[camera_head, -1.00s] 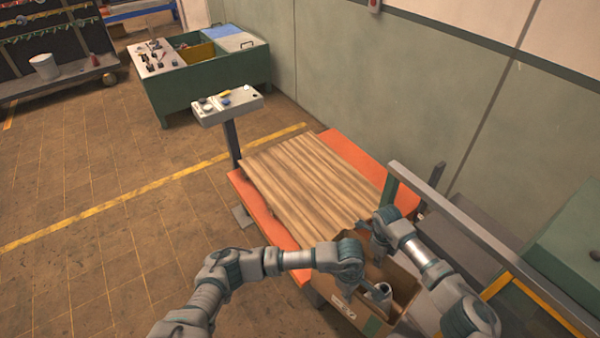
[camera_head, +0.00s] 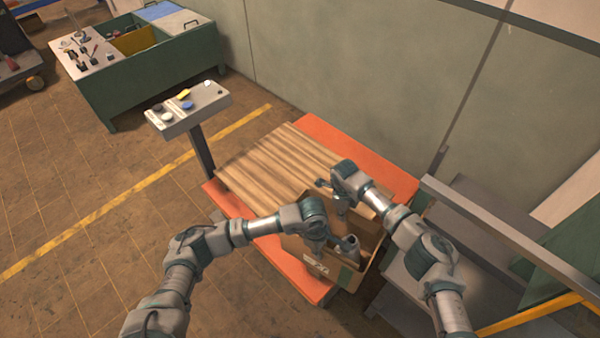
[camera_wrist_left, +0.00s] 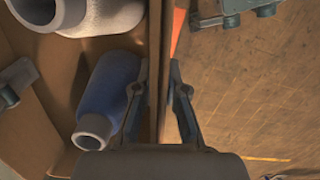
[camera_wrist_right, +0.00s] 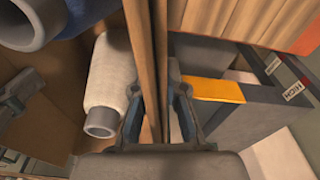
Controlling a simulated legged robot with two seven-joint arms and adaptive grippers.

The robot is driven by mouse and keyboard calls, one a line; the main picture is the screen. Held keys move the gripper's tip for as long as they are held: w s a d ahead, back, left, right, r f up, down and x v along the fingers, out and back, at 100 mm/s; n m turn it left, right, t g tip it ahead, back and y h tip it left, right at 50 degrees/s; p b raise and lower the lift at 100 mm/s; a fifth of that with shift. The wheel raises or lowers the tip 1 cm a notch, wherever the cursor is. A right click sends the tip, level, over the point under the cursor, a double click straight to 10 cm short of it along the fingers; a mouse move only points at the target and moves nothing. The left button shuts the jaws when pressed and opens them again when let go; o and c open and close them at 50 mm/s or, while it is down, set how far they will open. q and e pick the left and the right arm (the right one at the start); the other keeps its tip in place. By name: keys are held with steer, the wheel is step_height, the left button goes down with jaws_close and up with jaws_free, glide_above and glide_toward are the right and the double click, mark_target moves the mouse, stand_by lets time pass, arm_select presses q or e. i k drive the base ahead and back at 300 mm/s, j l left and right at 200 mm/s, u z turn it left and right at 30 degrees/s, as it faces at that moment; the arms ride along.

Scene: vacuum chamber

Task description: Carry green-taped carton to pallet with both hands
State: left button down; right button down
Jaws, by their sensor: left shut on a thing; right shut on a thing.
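The open carton (camera_head: 322,267) hangs between my arms over the near end of the wooden-slat pallet (camera_head: 270,165). A green tape strip shows on its near side. My left gripper (camera_head: 318,248) is shut on the near wall of the carton, and its fingers pinch that wall in the left wrist view (camera_wrist_left: 160,110). My right gripper (camera_head: 340,210) is shut on the far wall, seen pinched in the right wrist view (camera_wrist_right: 158,110). Inside lie bottles, a blue one (camera_wrist_left: 108,90) and a white one (camera_wrist_right: 110,85). I cannot tell whether the carton's underside touches anything.
The pallet rests on an orange platform (camera_head: 318,130). A post with a small control panel (camera_head: 188,108) stands at its left corner. A grey rail (camera_head: 500,235) runs along the right. A green bin table (camera_head: 150,60) is at the back left. The floor on the left is clear.

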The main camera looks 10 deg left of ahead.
mark_target(292, 185)
steer(key=i+j+z, duration=0.2)
steer(key=i+j, duration=0.15)
steer(key=j, duration=0.25)
steer(key=i+j+z, duration=0.1)
steer(key=j, duration=0.2)
steer(key=i+j+z, duration=0.15)
steer(key=j, duration=0.2)
steer(key=i+j+z, duration=0.1)
steer(key=j, duration=0.25)
steer(key=i+j+z, duration=0.1)
steer(key=j, duration=0.25)
steer(key=i, duration=0.05)
